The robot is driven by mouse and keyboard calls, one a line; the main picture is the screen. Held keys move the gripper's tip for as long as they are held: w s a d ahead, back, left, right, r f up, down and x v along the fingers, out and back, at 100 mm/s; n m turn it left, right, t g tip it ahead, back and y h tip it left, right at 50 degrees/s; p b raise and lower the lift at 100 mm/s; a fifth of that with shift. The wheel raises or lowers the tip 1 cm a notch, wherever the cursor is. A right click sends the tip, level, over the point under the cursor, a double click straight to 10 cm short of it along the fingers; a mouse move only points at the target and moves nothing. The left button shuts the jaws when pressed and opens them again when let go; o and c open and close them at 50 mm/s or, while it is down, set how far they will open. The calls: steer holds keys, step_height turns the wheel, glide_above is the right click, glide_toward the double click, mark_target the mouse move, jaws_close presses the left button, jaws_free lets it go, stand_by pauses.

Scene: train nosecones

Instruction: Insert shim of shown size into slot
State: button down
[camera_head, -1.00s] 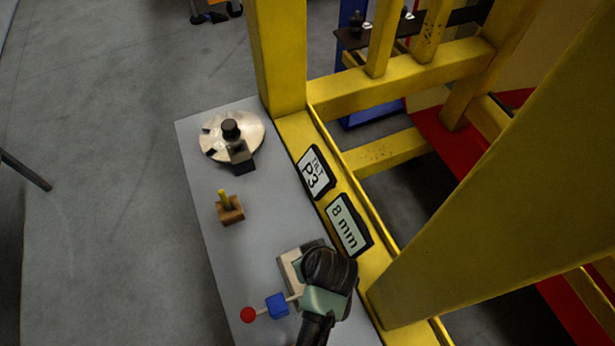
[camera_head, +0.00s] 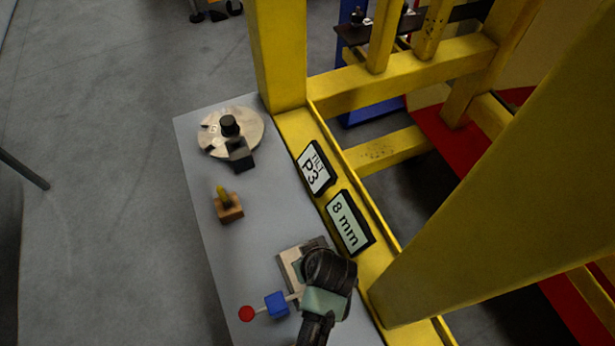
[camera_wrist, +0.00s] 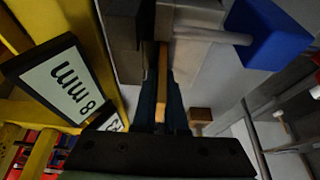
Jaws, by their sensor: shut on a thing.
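My gripper (camera_head: 310,282) hangs over the slot fixture at the lower part of the grey table in the head view, and my arm hides part of the fixture. In the wrist view, my gripper (camera_wrist: 162,105) is shut on a thin tan shim (camera_wrist: 162,82), held edge-on between the dark fingers. The shim's far end reaches the narrow gap between the fixture's dark block and its pale block (camera_wrist: 196,55). I cannot tell how deep it sits. The fixture's pale plate (camera_head: 288,262) shows beside my gripper. A sign (camera_head: 349,222) reads "8 mm".
A blue block (camera_head: 277,305) and red ball (camera_head: 247,314) are on a rod beside the fixture. A wooden block (camera_head: 230,208) with a yellow peg and a round metal disc (camera_head: 246,122) stand farther up the table. The yellow frame (camera_head: 278,60) borders the right side.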

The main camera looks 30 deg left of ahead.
steer(key=shift+r, duration=0.2)
steer(key=shift+r+p, duration=1.4)
steer(key=shift+p, duration=0.3)
steer(key=shift+p, duration=0.4)
stand_by(0.6)
steer(key=shift+f+b, duration=1.15)
steer(key=shift+f, duration=0.5)
steer(key=c, duration=0.9)
jaws_free()
steer(key=b+v, duration=0.1)
steer(key=v, duration=1.2)
steer(key=shift+b, duration=0.3)
